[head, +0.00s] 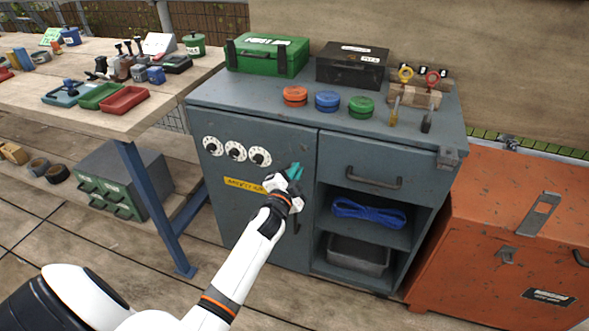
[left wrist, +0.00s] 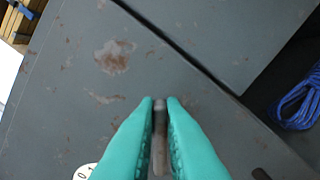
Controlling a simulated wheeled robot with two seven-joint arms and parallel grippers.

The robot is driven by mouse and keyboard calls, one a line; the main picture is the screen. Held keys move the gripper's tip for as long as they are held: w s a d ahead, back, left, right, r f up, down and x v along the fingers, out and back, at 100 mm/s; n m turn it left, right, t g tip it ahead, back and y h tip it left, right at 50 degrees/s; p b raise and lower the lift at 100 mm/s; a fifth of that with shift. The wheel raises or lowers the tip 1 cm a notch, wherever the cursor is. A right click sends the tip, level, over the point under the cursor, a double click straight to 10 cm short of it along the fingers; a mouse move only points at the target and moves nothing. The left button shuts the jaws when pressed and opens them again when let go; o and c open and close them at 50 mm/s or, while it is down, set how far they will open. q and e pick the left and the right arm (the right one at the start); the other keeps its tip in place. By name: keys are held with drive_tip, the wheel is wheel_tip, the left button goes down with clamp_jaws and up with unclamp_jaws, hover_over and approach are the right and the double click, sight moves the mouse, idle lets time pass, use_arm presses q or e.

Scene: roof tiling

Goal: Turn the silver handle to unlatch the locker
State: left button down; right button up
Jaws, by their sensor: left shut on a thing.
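The grey locker door (head: 230,190) is on the left half of the workbench cabinet and looks closed. My left gripper (head: 294,172), with teal fingers, is at the right side of this door. In the left wrist view its two fingers (left wrist: 160,105) are shut on a narrow, worn silver handle (left wrist: 158,140), which stands between them. The handle is hidden behind the gripper in the head view. A dark vertical pull (head: 296,223) shows just below the gripper. My right gripper is not in view.
Three white dials (head: 236,152) and a yellow label (head: 243,185) are on the door. To the right are a drawer (head: 375,170) and an open shelf with blue rope (head: 368,213). An orange chest (head: 490,240) stands at the right, a wooden table (head: 150,100) at the left.

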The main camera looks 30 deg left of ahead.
use_arm(q)
drive_tip(key=m, duration=0.2)
drive_tip(key=f+m, duration=0.1)
drive_tip(key=m, duration=0.4)
drive_tip(key=shift+a+f, duration=0.2)
drive_tip(key=shift+f, duration=0.05)
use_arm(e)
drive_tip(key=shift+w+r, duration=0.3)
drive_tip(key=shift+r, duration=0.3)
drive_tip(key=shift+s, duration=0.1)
use_arm(q)
drive_tip(key=shift+m, duration=0.3)
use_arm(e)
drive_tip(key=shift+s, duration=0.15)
